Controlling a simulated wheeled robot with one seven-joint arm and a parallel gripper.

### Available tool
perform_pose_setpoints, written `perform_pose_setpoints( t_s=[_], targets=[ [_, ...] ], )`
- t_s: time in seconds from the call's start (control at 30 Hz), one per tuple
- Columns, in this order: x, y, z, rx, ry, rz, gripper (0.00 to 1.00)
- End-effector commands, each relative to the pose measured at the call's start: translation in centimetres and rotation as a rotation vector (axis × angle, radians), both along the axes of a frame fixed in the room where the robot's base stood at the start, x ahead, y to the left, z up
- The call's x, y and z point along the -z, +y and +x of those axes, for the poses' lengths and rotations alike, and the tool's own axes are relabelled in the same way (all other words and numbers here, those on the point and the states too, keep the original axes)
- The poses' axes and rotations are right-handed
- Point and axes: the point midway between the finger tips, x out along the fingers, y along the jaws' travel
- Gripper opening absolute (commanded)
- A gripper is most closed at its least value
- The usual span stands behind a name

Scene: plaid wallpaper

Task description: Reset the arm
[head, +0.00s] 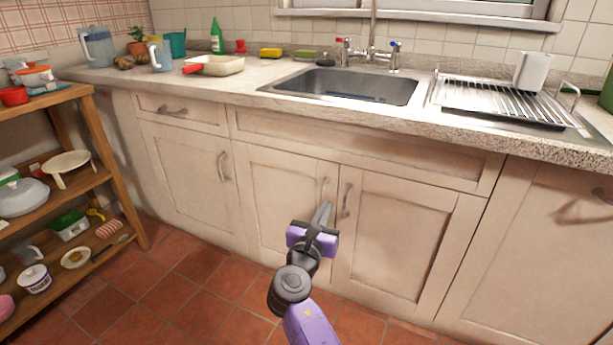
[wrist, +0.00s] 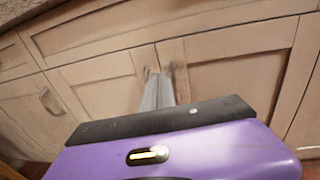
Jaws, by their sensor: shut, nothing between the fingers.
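My gripper (head: 323,212) is purple and black with grey fingers, at the end of my arm in the lower middle of the head view. Its fingers are together and hold nothing. They point up and forward toward the cabinet doors below the sink, near the two upright handles. In the wrist view, the closed fingers of my gripper (wrist: 158,92) stand in front of the seam between two doors. I cannot tell whether the fingertips touch the door. The left sink door (head: 280,190) and the right sink door (head: 405,230) both look closed.
The counter (head: 262,75) overhangs the cabinets, with a sink (head: 345,86) and a metal dish rack (head: 500,95) on top. A wooden shelf (head: 112,165) with dishes stands at the left. The tiled floor (head: 175,290) between shelf and cabinets is clear.

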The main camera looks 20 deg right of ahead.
Motion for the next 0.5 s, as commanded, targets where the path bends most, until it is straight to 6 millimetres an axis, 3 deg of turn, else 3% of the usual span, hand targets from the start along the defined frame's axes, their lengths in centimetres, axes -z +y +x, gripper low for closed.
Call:
perform_pose_setpoints(
  t_s=[0.23, 0.4, 0.5],
  targets=[
    [0.0, 0.8, 0.5, -0.038, -0.077, 0.122, 0.0],
    [-1.8, 3.5, 1.4, -0.165, -0.252, 0.445, 0.0],
    [-1.3, 4.9, 0.5, -0.242, -0.33, 0.663, 0.0]
  ],
)
